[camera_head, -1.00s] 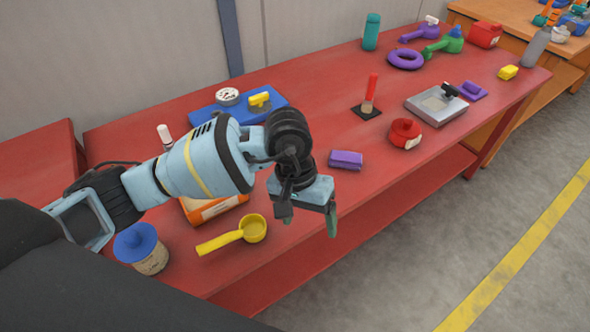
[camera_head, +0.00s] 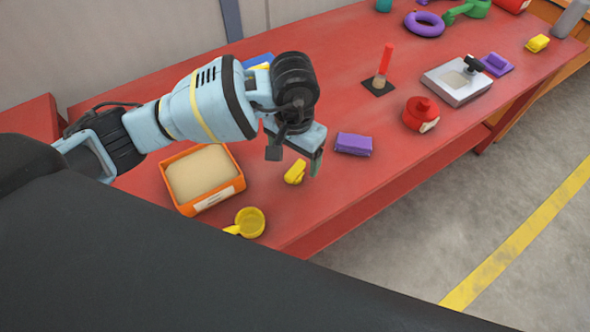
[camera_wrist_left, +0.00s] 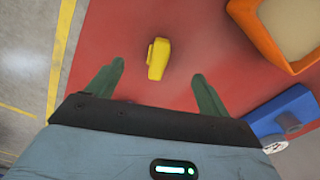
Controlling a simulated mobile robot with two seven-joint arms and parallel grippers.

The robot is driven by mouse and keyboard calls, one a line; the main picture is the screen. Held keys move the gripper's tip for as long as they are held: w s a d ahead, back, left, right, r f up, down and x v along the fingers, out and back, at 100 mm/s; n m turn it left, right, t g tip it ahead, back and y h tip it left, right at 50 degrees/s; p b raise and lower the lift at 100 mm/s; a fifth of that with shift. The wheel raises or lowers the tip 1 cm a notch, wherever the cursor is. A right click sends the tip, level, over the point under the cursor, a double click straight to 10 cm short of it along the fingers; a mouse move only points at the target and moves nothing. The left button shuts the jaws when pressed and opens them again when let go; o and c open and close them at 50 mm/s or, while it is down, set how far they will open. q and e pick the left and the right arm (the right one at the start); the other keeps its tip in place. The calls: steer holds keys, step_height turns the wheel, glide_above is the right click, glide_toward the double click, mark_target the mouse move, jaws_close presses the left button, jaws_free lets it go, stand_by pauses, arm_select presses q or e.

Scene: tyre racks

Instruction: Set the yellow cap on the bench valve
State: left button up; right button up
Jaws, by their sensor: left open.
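A small yellow piece (camera_head: 295,172), which I take for the cap, lies on the red bench just below my left gripper (camera_head: 314,158). In the left wrist view the yellow cap (camera_wrist_left: 157,60) lies between the lines of the two open green fingers (camera_wrist_left: 158,72), apart from both. Nothing is held. The bench valve seems to be the blue base (camera_head: 258,60), mostly hidden behind my left arm with some yellow showing on it. In the left wrist view a blue body (camera_wrist_left: 268,114) with a grey stub and a white gauge shows at lower right, partly covered by my gripper.
An orange tray (camera_head: 236,186) of pale material and a yellow scoop (camera_head: 250,221) are on the near side. A purple block (camera_head: 353,144) lies right of the gripper, with a red container (camera_head: 421,113) and a scale (camera_head: 457,82) farther right. The bench's front edge is close.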

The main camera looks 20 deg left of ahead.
mark_target(295, 168)
arm_select(q)
steer(key=shift+f, duration=0.35)
steer(key=shift+s+d+f+p, duration=0.1)
steer(key=shift+f+p, duration=0.2)
steer(key=shift+f, duration=1.9)
steer(key=c, duration=1.1)
steer(key=shift+o, duration=0.2)
arm_select(e)
steer(key=shift+w+r, duration=0.25)
steer(key=shift+r, duration=0.15)
